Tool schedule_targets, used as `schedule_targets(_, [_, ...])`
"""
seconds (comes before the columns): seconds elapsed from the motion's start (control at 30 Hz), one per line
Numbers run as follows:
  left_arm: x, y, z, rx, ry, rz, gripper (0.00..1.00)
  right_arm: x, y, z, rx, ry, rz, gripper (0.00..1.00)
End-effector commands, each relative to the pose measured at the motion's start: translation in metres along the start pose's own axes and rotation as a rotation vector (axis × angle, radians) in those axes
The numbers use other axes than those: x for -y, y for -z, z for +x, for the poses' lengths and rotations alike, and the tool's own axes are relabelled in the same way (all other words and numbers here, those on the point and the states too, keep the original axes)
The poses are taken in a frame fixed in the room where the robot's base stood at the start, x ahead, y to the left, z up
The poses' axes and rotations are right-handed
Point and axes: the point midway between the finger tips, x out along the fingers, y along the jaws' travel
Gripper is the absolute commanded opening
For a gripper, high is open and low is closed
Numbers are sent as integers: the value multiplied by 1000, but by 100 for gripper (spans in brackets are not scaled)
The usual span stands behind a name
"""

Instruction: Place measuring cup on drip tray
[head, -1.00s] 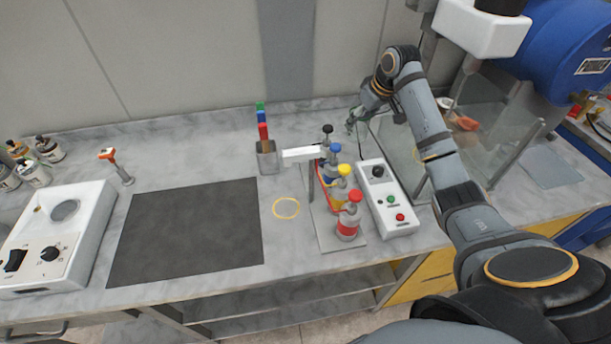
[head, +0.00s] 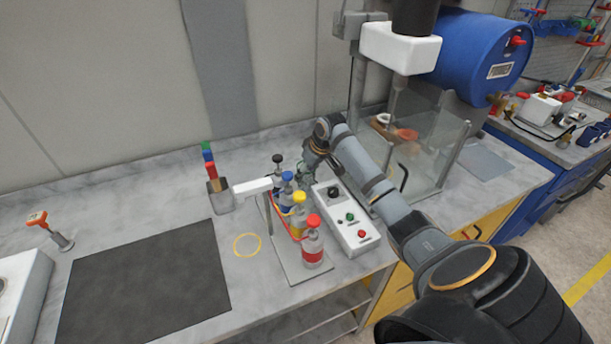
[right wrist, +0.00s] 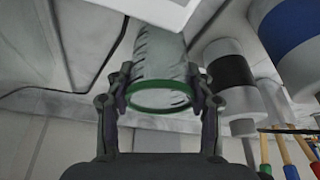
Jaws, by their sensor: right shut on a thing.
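The measuring cup (right wrist: 160,75) is a clear cylinder with dark graduation marks and a green rim, in the right wrist view. My right gripper (right wrist: 160,100) is shut on it near the rim, one finger on each side. In the head view my right gripper (head: 308,172) is behind the bottle rack, beside the control box; the cup is hard to make out there. A flat grey plate (head: 484,164), which looks like the drip tray, lies on the bench at the right, near the blue drum (head: 478,55). My left gripper is out of view.
A rack with several colour-capped bottles (head: 312,243) and a white control box (head: 350,225) stand in front of the gripper. A clear-walled enclosure (head: 425,150) stands between the gripper and the plate. A dark mat (head: 150,285) lies at left.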

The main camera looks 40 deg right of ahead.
Motion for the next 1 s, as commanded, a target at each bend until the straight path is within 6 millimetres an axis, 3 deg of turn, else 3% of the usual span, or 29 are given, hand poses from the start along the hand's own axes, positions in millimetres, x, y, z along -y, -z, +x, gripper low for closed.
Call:
schedule_targets(0.1, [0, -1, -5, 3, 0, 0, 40, 1, -6, 15, 1, 2, 2, 27])
schedule_targets(0.4, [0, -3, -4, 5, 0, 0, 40, 0, -8, 19, 1, 1, 1, 27])
schedule_targets(0.43, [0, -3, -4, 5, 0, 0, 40, 0, -8, 19, 1, 1, 1, 57])
schedule_targets(0.57, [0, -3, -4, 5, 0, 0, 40, 0, -8, 19, 0, 1, 1, 75])
schedule_targets(0.87, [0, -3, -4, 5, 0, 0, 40, 0, -8, 18, 0, 0, 1, 76])
schedule_targets(1.0, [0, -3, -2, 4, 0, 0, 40, -2, -7, 7, -2, -3, 0, 76])
